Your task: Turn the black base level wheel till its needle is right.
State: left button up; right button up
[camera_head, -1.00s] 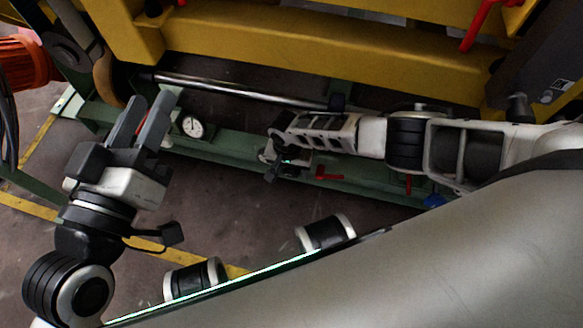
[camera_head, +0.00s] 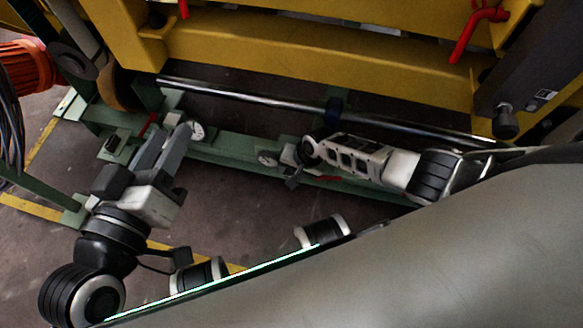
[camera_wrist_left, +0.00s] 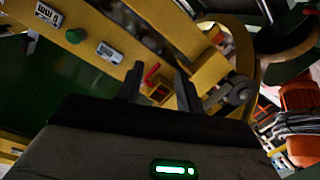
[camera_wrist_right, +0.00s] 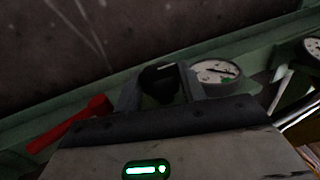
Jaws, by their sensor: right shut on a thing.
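My right gripper (camera_head: 288,162) is shut at the green rail, beside a white dial gauge (camera_head: 267,158). In the right wrist view, the black wheel (camera_wrist_right: 160,86) sits between its two fingers (camera_wrist_right: 158,76). The gauge, just right of the fingers there, has a dark needle and a green mark (camera_wrist_right: 217,73); the exact reading is too small to tell. The wheel is not clearly visible in the head view. My left gripper (camera_head: 172,137) is open and empty, its fingers near another dial (camera_head: 197,131); its open fingers also show in the left wrist view (camera_wrist_left: 158,85).
A red lever (camera_wrist_right: 72,121) lies left of the right gripper in the right wrist view. A steel rod (camera_head: 250,96) runs behind the green rail (camera_head: 228,150), below the yellow frame (camera_head: 320,55).

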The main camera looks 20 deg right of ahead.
jog(key=shift+s+d+f+t+y+b, duration=0.1)
jog(key=shift+s+f+t+y+b, duration=0.1)
jog(key=shift+t+y+b, duration=0.45)
jog(key=shift+y, duration=0.35)
jog(key=shift+r, duration=0.1)
pick_arm(q)
jog(key=shift+w+r+t+h, duration=0.2)
jog(key=shift+r+t+h, duration=0.05)
jog(key=shift+r, duration=0.2)
jog(key=shift+w+r+t+h, duration=0.15)
jog(key=shift+r+t+h, duration=0.1)
jog(key=shift+r, duration=0.2)
pick_arm(e)
jog(key=o, duration=0.8)
pick_arm(q)
jog(key=shift+s+f, duration=0.1)
jog(key=shift+f, duration=0.1)
pick_arm(e)
jog(key=shift+o, duration=0.8)
jog(key=shift+r, duration=0.1)
